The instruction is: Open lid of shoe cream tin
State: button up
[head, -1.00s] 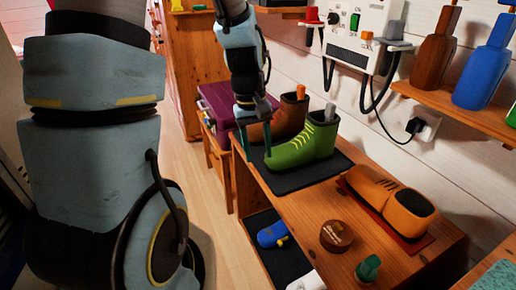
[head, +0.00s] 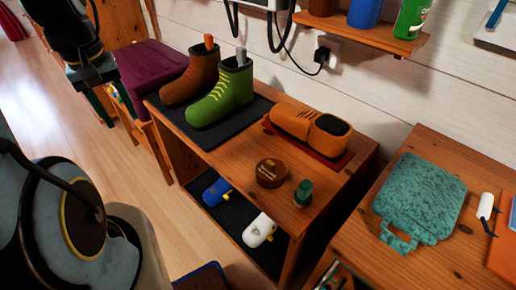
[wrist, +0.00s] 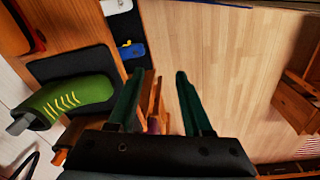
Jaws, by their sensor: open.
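The shoe cream tin (head: 270,173) looks like a round brown tin with a dark label and a small raised piece on top. It stands upright on the wooden shoe bench (head: 235,155), in front of the orange shoe, and its lid looks closed. My gripper (head: 116,108) is at the upper left of the head view, beyond the far left end of the bench and well away from the tin. In the wrist view its two green fingers (wrist: 160,76) are apart with nothing between them, over the floor. The tin is not in the wrist view.
A green knobbed object (head: 303,194) stands close right of the tin. The orange shoe (head: 311,127) is on a red mat behind. Green (head: 222,95) and brown (head: 190,78) boots stand on a dark mat, between my gripper and the tin. Slippers lie on the lower shelf.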

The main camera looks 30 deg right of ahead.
jog(key=s+d+f+n+g+b, duration=0.1)
jog(key=d+f+b, duration=0.15)
jog(key=d, duration=0.55)
jog(key=s+d+f+n+g+b, duration=0.15)
jog(key=d+f, duration=0.25)
jog(key=d, duration=0.5)
jog(key=g+b, duration=0.2)
jog(key=g, duration=0.1)
send_near(270, 162)
jog(key=shift+n+h, duration=0.3)
jog(key=shift+n, duration=0.15)
jog(key=x, duration=0.9)
jog(key=shift+a+f, duration=0.2)
jog(key=shift+a, duration=0.1)
jog(key=shift+t, duration=0.25)
grip_shut()
